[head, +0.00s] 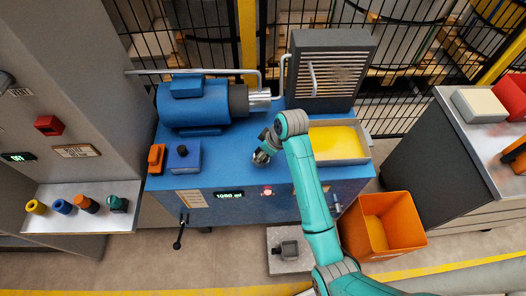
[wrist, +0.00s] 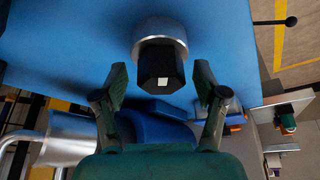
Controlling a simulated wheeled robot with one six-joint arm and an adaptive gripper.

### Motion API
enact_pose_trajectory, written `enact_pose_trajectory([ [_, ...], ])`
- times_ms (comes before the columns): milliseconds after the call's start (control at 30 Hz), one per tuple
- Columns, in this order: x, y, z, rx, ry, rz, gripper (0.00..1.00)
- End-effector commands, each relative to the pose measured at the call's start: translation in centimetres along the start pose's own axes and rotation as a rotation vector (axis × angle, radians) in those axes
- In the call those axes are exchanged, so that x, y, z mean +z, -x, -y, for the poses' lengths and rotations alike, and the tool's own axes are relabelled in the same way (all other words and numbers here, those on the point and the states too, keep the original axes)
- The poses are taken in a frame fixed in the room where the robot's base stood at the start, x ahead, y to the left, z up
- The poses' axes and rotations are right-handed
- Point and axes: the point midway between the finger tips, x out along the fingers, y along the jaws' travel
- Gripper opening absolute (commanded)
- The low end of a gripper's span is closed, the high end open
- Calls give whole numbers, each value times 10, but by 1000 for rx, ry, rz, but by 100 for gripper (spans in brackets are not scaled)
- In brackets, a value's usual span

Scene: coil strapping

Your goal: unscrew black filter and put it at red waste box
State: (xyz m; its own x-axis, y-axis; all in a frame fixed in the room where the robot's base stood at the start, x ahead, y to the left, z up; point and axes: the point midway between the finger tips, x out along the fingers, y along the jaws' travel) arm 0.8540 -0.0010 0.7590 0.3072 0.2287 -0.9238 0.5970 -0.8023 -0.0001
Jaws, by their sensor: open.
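The black filter (wrist: 158,68) shows in the wrist view as a dark faceted block with a small white mark. It sits against a silver round collar (wrist: 160,30) on the blue surface. My gripper (wrist: 162,84) is open, with one finger on each side of the filter's near end and visible gaps to both. In the head view my gripper (head: 262,156) is low over the blue machine (head: 225,172), and the filter cannot be made out there. An orange-red open box (head: 408,241) with a yellow inside stands on the floor, right of the machine.
A blue motor (head: 195,103) and a grey finned housing (head: 330,41) stand at the machine's back. A tray with yellow contents (head: 367,157) is right of my arm. A smaller red box (head: 514,93) sits on the right bench. A grey block (head: 289,249) lies on the floor.

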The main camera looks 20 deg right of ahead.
Motion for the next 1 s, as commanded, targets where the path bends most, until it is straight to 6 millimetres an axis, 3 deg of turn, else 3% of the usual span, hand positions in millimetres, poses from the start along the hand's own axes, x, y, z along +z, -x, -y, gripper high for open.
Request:
enact_pose_trajectory([
  [800,-3,-1,4,318,-763,0,72],
  [1000,-2,-1,4,364,-877,1,72],
])
